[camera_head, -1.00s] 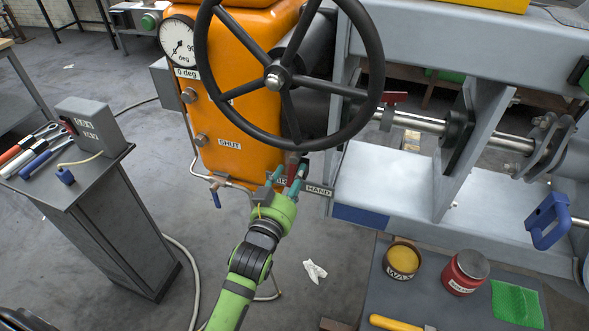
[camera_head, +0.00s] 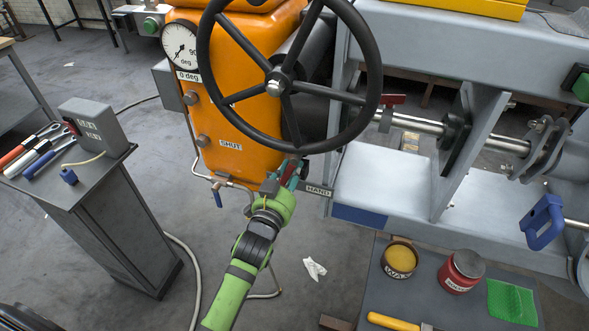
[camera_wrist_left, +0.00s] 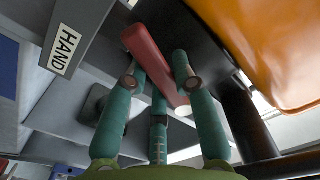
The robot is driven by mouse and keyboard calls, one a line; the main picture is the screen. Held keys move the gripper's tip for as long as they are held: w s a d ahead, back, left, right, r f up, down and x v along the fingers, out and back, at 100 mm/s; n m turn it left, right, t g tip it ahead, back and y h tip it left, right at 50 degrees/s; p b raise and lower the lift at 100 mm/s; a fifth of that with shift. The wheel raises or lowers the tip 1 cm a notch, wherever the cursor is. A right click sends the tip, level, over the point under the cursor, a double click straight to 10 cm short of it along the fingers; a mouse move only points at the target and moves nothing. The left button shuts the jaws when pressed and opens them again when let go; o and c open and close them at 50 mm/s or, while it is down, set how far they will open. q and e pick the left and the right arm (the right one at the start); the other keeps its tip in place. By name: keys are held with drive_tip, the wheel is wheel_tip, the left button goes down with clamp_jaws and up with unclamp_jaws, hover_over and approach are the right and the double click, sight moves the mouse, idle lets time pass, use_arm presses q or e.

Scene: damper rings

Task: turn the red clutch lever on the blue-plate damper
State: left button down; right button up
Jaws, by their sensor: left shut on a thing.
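The red clutch lever (camera_wrist_left: 150,55) shows in the left wrist view as a red bar, with its lower part between my fingers. In the head view it is mostly hidden by my left gripper (camera_head: 287,176), below the big handwheel. The gripper's teal fingers (camera_wrist_left: 160,110) are shut on the lever. The HAND label (camera_head: 319,191) is just right of the gripper and also shows in the wrist view (camera_wrist_left: 66,49). A blue plate (camera_head: 360,216) is on the grey frame to the right. My right gripper is not in view.
The black handwheel (camera_head: 372,85) stands close above the gripper, before the orange housing (camera_head: 240,125). Its gauge (camera_head: 180,47) reads near 0 deg. Another red lever (camera_head: 393,100) is on the shaft. A wax tin (camera_head: 400,260) and red can (camera_head: 462,270) stand lower right.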

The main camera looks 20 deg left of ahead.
use_arm(q)
drive_tip(key=m, duration=0.1)
drive_tip(key=a+m, duration=0.1)
drive_tip(key=m, duration=0.1)
drive_tip(key=shift+a+r+p, duration=0.1)
drive_tip(key=shift+r+p, duration=0.2)
drive_tip(key=c, duration=1)
unclamp_jaws()
drive_tip(key=s, duration=1.2)
drive_tip(key=shift+a, duration=0.2)
